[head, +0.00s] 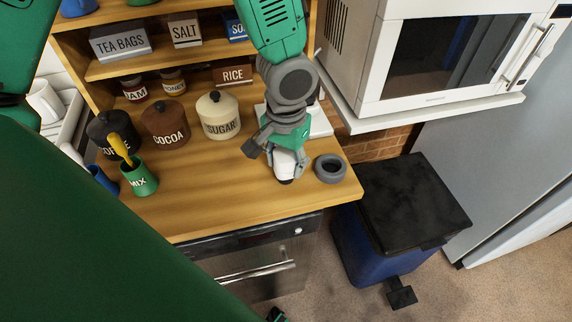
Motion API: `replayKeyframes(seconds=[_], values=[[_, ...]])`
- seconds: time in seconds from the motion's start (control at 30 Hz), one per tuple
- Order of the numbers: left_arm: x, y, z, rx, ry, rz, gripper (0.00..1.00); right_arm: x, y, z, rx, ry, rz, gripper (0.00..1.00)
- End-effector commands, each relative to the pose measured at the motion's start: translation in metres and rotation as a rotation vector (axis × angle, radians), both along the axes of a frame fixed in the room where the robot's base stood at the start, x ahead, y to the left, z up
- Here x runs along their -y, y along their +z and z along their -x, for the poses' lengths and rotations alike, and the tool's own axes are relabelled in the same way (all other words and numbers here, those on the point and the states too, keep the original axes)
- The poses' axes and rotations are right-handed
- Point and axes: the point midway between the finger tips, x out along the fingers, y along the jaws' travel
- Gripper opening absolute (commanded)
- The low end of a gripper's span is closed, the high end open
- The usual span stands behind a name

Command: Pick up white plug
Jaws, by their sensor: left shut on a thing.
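My left gripper (282,146) is over the right part of the wooden counter, pointing down. It is shut on a white thing (286,163) with a dark lower end, which looks like the white plug. The fingers and wrist cover part of it, and I cannot tell whether its lower end touches the counter.
A grey ring (330,168) lies just right of the gripper, near the counter (225,200) edge. Sugar (219,115) and cocoa (166,124) canisters and a green mix cup (140,177) stand left. A microwave (440,55) is at upper right, above a black-lidded bin (412,198).

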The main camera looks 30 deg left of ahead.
Motion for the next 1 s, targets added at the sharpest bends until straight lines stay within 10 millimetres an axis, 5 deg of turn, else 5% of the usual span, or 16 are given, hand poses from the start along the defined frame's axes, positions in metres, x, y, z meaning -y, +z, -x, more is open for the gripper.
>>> replayKeyframes(seconds=[0.17,0.63,1.0], values=[[0.003,0.002,0.004,-0.008,-0.002,0.006,0.11,0.0,0.0,0.0,0.0,-0.001,0.001,0.4],[0.002,0.088,0.002,0.002,-0.002,0.008,0.11,0.0,0.012,0.0,0.0,-0.001,0.0,0.4],[0.003,0.1,0.003,-0.002,-0.003,0.006,0.11,0.0,0.013,0.0,0.0,-0.001,0.0,0.4]])
